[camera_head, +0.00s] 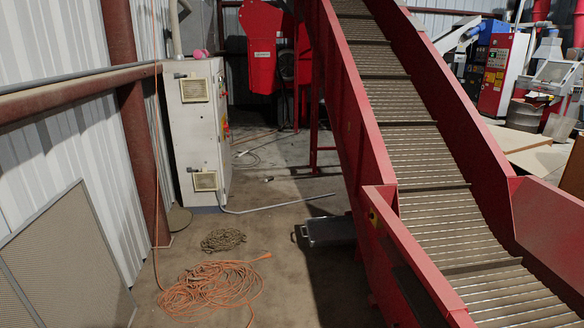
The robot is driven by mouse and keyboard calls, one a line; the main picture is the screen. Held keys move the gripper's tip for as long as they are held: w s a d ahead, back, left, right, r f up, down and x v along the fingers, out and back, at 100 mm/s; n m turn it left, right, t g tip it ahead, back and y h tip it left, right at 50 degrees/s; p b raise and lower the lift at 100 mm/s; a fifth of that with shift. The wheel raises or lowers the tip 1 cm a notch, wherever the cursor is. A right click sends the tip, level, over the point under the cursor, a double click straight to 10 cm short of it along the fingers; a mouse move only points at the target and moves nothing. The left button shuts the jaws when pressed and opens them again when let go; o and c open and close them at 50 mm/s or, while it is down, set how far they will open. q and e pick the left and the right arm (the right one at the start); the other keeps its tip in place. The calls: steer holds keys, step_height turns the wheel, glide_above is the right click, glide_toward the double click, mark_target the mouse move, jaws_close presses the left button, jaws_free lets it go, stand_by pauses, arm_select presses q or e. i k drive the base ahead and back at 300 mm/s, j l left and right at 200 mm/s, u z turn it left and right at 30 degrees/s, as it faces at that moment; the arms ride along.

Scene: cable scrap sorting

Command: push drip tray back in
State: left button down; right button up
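The drip tray (330,231) is a flat, dark grey metal tray low on the floor in the middle of the view. It sticks out to the left from under the red conveyor (372,150). A handle (298,237) shows at its left end. Its right end is hidden behind the conveyor's red side wall. Neither of my grippers is in view.
A tangled orange cable (212,288) lies on the floor in front, with a coiled chain or rope (222,240) behind it. A pale electrical cabinet (197,130) stands at the left wall. A mesh panel (65,265) leans at the front left. Bare floor lies left of the tray.

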mark_target(327, 231)
steer(key=i, duration=3.4)
steer(key=i+j+z, duration=0.2)
steer(key=i, duration=0.4)
steer(key=i+z, duration=0.25)
steer(key=i, duration=0.4)
steer(key=j, duration=0.1)
